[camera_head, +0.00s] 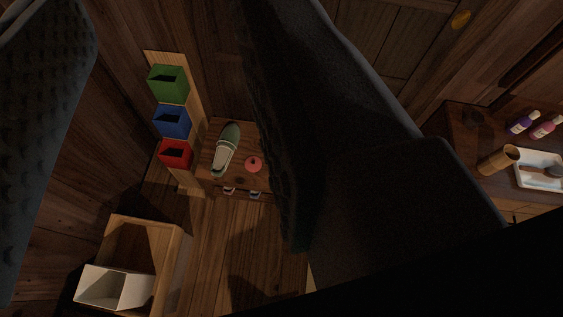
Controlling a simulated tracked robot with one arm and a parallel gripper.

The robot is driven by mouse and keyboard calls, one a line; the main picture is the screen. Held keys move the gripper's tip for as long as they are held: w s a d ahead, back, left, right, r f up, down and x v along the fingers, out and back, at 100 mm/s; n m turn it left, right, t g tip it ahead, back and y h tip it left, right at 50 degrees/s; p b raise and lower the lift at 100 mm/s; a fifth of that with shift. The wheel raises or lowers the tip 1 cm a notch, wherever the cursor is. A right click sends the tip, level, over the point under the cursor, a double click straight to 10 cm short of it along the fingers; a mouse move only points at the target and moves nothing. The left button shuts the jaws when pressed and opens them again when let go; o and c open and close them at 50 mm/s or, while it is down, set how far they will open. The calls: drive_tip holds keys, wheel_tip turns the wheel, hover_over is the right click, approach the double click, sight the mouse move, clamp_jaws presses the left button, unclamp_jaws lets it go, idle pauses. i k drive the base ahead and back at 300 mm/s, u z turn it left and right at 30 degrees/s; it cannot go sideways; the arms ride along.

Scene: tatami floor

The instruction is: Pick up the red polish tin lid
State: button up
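A small round red lid (253,163) with a dark spot at its middle lies on a low wooden stand (226,178), just right of a pale green and white shoe (226,150). I take it to be the red polish tin lid; whether a tin is under it I cannot tell. My gripper (155,240) is open, with one dark finger at the left edge and the other across the middle. The lid shows close to the left side of the right finger, apart from it in depth as far as I can tell. Nothing is between the fingers.
Green (168,83), blue (172,121) and red (175,154) boxes sit along a wooden board left of the stand. A wooden crate (180,262) with a white box (114,288) is lower left. A right-hand table (468,138) holds bottles, a cup and a white tray.

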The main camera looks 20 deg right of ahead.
sight(252, 164)
drive_tip(key=z, duration=0.15)
drive_tip(key=i, duration=1)
drive_tip(key=u, duration=0.1)
